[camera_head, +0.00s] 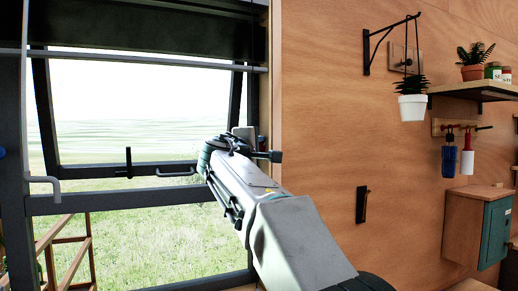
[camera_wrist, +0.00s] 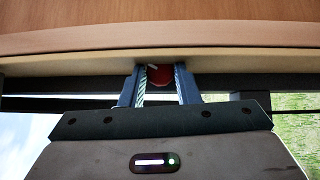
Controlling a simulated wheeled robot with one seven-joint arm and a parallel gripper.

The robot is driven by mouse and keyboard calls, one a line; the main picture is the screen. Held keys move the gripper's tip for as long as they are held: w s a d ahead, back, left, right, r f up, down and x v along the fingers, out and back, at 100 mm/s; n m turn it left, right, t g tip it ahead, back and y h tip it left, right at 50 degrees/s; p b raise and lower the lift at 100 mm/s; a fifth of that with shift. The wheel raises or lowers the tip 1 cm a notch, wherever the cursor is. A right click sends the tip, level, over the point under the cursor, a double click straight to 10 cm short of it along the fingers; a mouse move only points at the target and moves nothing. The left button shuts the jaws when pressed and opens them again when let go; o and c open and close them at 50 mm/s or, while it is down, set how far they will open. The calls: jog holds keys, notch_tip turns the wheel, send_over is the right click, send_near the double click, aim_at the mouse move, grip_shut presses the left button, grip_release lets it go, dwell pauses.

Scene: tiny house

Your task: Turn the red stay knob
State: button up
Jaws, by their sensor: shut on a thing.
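The red stay knob (camera_wrist: 160,75) shows in the wrist view at the top middle, just below the pale wooden edge of the window opening. My gripper (camera_wrist: 160,80) has one finger on each side of the knob and is shut on it. In the head view my arm reaches up to the right side of the window frame, with my gripper (camera_head: 246,138) at the frame's edge. A light mark shows on the knob's upper left in the wrist view.
The dark window sash (camera_head: 130,167) is tilted outward, with grass beyond. A grey handle (camera_head: 44,183) sits at left.

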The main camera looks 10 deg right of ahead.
jog(key=shift+r+m+p, duration=0.25)
jog(key=shift+m+p, duration=0.05)
jog(key=shift+p, duration=0.4)
jog(key=shift+f+g, duration=0.1)
jog(key=shift+g, duration=0.3)
jog(key=o, duration=1)
jog(key=shift+c, duration=0.2)
jog(key=shift+s+a+f, duration=0.1)
jog(key=shift+s+a, duration=0.2)
jog(key=shift+s, duration=0.05)
jog(key=b+v, duration=0.4)
jog(key=v, duration=0.9)
jog(key=shift+d, duration=0.2)
